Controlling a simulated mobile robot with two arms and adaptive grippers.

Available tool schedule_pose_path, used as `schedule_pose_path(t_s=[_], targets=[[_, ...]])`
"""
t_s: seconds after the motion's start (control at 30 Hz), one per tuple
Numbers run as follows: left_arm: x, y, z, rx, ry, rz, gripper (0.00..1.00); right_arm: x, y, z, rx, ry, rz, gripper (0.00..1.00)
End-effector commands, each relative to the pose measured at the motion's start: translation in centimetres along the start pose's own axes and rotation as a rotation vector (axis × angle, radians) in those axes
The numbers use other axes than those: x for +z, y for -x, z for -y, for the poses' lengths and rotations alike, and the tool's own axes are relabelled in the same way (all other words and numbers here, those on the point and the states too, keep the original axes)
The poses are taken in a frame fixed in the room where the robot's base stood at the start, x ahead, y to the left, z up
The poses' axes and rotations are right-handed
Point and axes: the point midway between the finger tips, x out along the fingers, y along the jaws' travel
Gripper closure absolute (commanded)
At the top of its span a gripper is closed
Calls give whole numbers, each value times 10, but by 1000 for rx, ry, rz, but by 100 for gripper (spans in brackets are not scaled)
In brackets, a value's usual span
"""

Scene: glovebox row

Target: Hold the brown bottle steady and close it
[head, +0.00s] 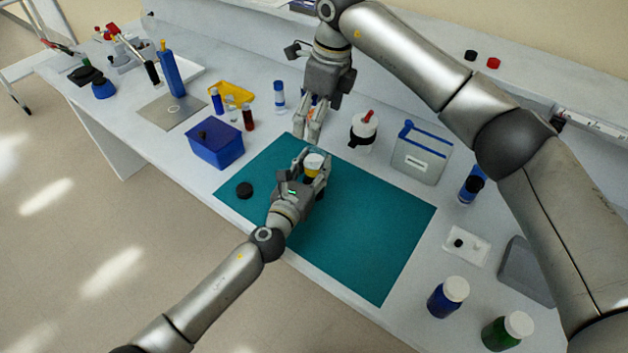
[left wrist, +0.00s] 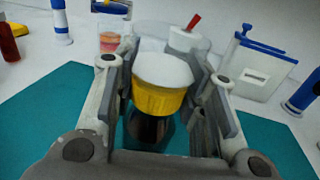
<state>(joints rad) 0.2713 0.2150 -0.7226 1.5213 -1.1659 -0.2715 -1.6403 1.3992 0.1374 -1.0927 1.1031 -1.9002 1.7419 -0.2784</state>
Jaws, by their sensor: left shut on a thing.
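My left gripper (head: 318,170) is shut on the brown bottle over the teal mat (head: 372,240). In the left wrist view the bottle's dark body (left wrist: 148,130) stands upright between the fingers (left wrist: 162,105). A yellow ribbed band (left wrist: 158,101) and a broad white top (left wrist: 163,70) sit above it; I cannot tell whether the white is a lid. A black disc, perhaps a cap (head: 244,190), lies on the mat left of the gripper. My right gripper (head: 312,130) points down just behind the bottle, apart from it; whether its fingers are open is unclear.
A blue box (head: 216,145) stands left of the mat. Blue (head: 448,297) and green (head: 507,331) bottles stand front right. The mat's right part is clear.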

Motion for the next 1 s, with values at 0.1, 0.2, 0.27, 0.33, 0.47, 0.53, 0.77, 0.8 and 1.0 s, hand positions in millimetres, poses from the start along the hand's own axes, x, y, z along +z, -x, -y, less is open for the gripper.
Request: schedule_pose_path(t_s=[0.1, 0.2, 0.27, 0.33, 0.47, 0.53, 0.77, 0.8, 1.0], targets=[[1, 0, 0, 0, 0, 1, 100, 0, 27, 1, -3, 0, 1, 7], [0, 0, 0, 0, 0, 1, 100, 0, 45, 1, -3, 0, 1, 7], [0, 0, 0, 0, 0, 1, 100, 0, 54, 0, -2, 0, 1, 7], [0, 0, 0, 0, 0, 1, 100, 0, 61, 1, -2, 0, 1, 7], [0, 0, 0, 0, 0, 1, 100, 0, 68, 0, 1, 0, 0, 7], [0, 0, 0, 0, 0, 1, 100, 0, 69, 0, 1, 0, 0, 7], [1, 0, 0, 0, 0, 1, 59, 0, 69, 0, 1, 0, 0, 7], [1, 0, 0, 0, 0, 1, 53, 0, 69, 0, 1, 0, 0, 7], [0, 0, 0, 0, 0, 1, 36, 0, 69, 0, 1, 0, 0, 7]])
